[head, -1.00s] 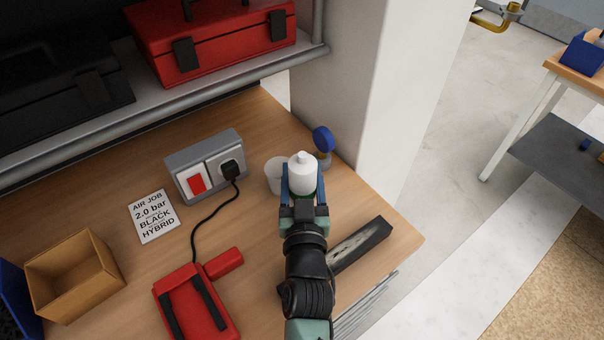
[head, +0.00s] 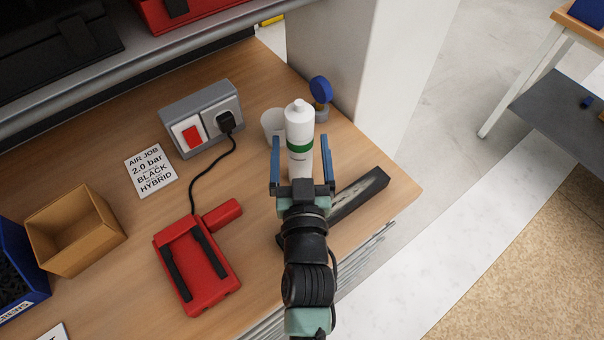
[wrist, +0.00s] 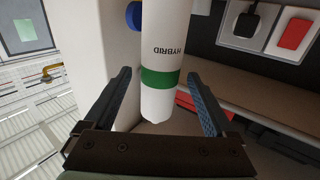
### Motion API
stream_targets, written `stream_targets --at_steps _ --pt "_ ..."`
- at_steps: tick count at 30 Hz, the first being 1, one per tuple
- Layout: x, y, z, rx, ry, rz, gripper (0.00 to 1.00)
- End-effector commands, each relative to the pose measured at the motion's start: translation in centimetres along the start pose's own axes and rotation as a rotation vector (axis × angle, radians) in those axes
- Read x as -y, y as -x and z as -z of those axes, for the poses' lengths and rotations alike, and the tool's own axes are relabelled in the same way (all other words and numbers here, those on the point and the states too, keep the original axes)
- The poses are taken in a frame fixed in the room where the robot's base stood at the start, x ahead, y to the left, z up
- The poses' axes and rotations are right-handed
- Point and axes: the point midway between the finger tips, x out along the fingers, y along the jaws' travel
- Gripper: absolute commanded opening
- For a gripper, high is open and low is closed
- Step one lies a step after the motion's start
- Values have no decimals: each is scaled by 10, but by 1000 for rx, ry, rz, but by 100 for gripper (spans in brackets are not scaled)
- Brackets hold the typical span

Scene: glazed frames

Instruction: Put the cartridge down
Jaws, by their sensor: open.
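The cartridge (head: 300,132) is white with a green band and a narrow cap. It stands upright on the wooden bench in the head view, in front of a white cup. The gripper also shows in the wrist view (wrist: 160,100).
The white cup (head: 271,124) and a blue-topped item (head: 320,91) stand close behind. A dark bar (head: 358,194) lies to the right near the bench edge. A red charger (head: 197,266), a socket box (head: 202,117), a note (head: 151,170) and a cardboard box (head: 74,231) are left.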

Motion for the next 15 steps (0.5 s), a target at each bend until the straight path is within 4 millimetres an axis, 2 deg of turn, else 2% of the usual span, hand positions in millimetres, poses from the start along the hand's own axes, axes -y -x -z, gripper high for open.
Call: stream_targets --at_steps 1,6,10,15 --pt "0 11 -3 3 0 0 90" --pt "0 39 -3 2 -1 0 90" --pt "0 54 -2 1 0 0 90" --pt "0 64 0 0 0 0 90"
